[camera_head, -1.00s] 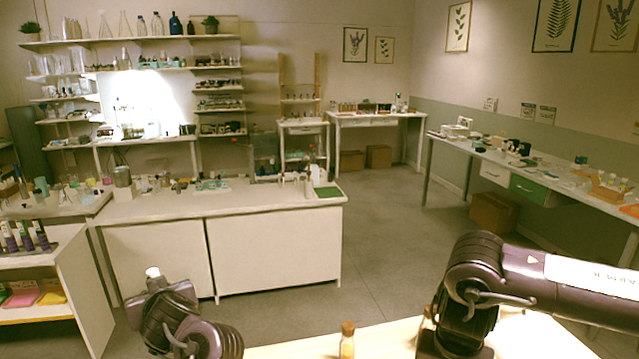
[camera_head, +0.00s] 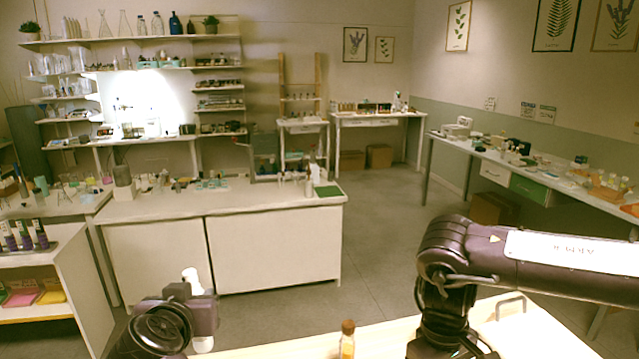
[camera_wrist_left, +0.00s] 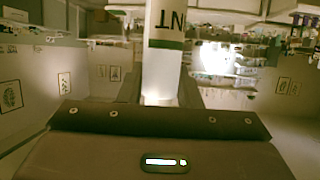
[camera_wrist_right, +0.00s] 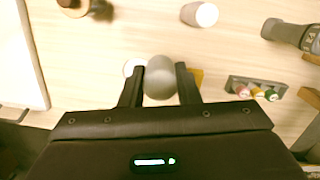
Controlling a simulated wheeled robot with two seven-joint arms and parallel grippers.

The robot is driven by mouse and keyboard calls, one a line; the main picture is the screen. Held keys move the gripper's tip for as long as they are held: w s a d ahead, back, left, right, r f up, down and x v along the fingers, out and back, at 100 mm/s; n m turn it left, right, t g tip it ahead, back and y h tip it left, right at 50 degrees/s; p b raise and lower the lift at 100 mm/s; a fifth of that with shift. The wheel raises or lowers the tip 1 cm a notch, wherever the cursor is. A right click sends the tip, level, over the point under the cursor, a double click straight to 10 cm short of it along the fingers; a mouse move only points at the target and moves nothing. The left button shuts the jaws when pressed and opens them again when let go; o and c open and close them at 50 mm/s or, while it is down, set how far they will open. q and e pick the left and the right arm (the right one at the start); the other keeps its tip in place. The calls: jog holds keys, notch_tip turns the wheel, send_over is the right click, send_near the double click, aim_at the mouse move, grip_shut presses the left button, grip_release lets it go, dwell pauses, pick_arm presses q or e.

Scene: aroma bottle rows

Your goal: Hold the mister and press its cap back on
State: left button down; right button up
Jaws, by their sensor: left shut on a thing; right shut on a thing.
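My left gripper (camera_head: 192,302) is at the lower left in the head view, above the floor left of the wooden table. It is shut on the mister, a white upright cylinder whose pale top (camera_head: 191,277) and base show above and below the jaws. In the left wrist view the mister (camera_wrist_left: 165,65) has dark lettering and a green band. My right gripper (camera_wrist_right: 160,90) is shut on a rounded grey piece, apparently the cap (camera_wrist_right: 160,76), above the wooden table. Its fingers are hidden in the head view. The cap is apart from the mister.
A corked amber bottle (camera_head: 347,342) stands on the wooden table (camera_head: 300,349). In the right wrist view a small rack (camera_wrist_right: 256,89) holds bottles with coloured tops, and a white round object (camera_wrist_right: 200,14) stands at the top. A white bench (camera_head: 270,255) is beyond.

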pick_arm(q)
jog(key=shift+s+d+r+m+h, duration=0.2)
jog(key=shift+s+d+m+h, duration=0.15)
jog(key=shift+s+d, duration=0.15)
jog(key=shift+s+d+r+m+h, duration=0.15)
jog(key=shift+s+d+m+h, duration=0.15)
jog(key=shift+s+d, duration=0.2)
pick_arm(e)
jog(key=m, duration=0.5)
jog(key=shift+s+a+r+y, duration=0.1)
jog(key=shift+y, duration=0.2)
pick_arm(q)
jog(key=s+d+m+h, duration=0.3)
jog(key=s+d, duration=0.5)
jog(key=d, duration=0.6)
jog(key=shift+g+h, duration=0.3)
jog(key=shift+h, duration=0.25)
jog(key=shift+m, duration=0.25)
